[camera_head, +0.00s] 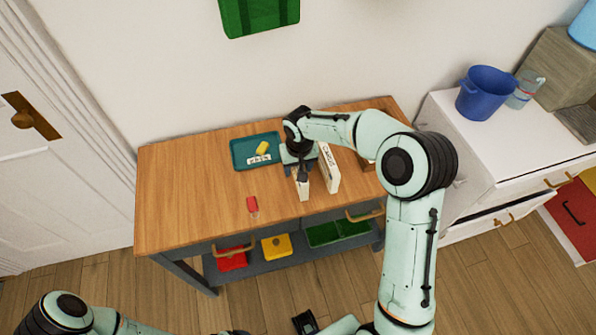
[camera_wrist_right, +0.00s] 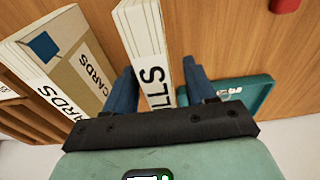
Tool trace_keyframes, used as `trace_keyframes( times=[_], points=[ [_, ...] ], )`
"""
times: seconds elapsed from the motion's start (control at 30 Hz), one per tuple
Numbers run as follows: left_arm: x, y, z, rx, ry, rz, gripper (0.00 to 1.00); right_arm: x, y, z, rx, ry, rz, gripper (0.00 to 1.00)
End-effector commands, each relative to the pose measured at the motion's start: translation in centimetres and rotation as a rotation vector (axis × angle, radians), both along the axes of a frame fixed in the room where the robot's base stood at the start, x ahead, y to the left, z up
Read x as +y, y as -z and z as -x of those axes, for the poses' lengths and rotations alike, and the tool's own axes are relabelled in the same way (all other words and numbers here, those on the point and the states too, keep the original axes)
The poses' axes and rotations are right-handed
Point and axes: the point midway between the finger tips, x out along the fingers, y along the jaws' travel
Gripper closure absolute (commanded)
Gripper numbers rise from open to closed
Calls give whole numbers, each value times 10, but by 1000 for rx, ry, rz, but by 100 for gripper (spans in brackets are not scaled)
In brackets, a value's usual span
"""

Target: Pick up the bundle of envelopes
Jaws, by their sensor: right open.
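The bundle of envelopes is a white, layered, upright stack (camera_wrist_right: 145,30) with black letters ending in "LLS" on its edge. In the head view it stands on the wooden tabletop (camera_head: 195,205), and its lower part (camera_head: 303,190) shows just below my right gripper (camera_head: 302,173). In the right wrist view my right gripper (camera_wrist_right: 160,82) is open, with one blue finger on each side of the bundle. I cannot tell whether the fingers touch it. A dark piece at the bottom edge of the head view may be my left gripper; its jaws are unclear.
A tan and white block marked "CARDS" (camera_head: 331,170) stands close on the right of the bundle. A teal tray (camera_head: 240,152) with a yellow item lies to the left. A red-capped item (camera_head: 252,204) lies nearer the front. The table's left side is clear.

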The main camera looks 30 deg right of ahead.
Motion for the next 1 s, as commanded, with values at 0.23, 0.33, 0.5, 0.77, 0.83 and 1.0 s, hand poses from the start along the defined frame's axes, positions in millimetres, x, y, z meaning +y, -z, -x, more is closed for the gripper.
trace_keyframes(
  times=[0.23, 0.33, 0.5, 0.77, 0.83, 1.0],
  points=[
    [0, 0, 0, 0, 0, 0, 13, 0, 0, 0, 0, 0, 0, 100],
    [0, 0, 0, 0, 0, 0, 13, 0, -1, 0, -1, 0, 0, 100],
    [0, 0, 0, 0, 0, 0, 13, 0, -1, 0, -1, 0, 0, 100],
    [0, -2, -1, -1, 0, 0, 13, 0, -22, -1, -6, 1, 1, 100],
    [0, -3, -2, -2, 0, 0, 13, 0, -33, -1, -5, 2, 0, 100],
    [0, -8, -4, -5, 0, 1, 13, 0, -77, -2, -8, 2, 1, 100]
  ],
)
